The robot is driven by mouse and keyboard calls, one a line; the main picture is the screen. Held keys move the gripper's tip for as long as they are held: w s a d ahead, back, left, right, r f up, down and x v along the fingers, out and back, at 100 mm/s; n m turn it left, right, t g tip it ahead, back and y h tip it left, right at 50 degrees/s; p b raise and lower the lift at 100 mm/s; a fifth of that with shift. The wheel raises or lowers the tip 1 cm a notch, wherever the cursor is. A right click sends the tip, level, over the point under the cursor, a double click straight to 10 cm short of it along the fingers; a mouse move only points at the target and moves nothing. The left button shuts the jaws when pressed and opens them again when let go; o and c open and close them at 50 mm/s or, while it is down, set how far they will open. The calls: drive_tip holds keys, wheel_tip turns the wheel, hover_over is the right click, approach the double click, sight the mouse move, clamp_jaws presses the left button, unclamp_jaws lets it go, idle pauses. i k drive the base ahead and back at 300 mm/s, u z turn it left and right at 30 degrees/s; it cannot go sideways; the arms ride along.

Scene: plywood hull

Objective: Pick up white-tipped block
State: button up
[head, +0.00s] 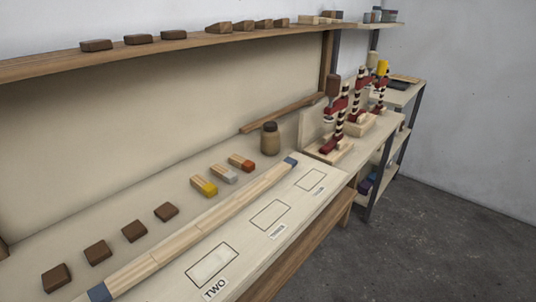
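The white-tipped block (223,174) lies on the workbench, a pale wooden block with a whitish-grey end facing the front right. It is the middle one of three similar blocks. The yellow-tipped block (204,187) lies to its left and the red-tipped block (242,163) to its right, with small gaps between them. My gripper is not in view, so its state does not show.
A long wooden strip (196,232) with blue ends runs in front of the blocks. Brown blocks (134,231) lie to the left. A brownish jar (270,139) and red-and-black clamps (338,125) stand right. A shelf (170,45) overhangs behind.

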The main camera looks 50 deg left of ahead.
sight(226, 175)
drive_tip(key=i, duration=1.9)
drive_tip(key=u, duration=3.65)
drive_tip(key=i, duration=1)
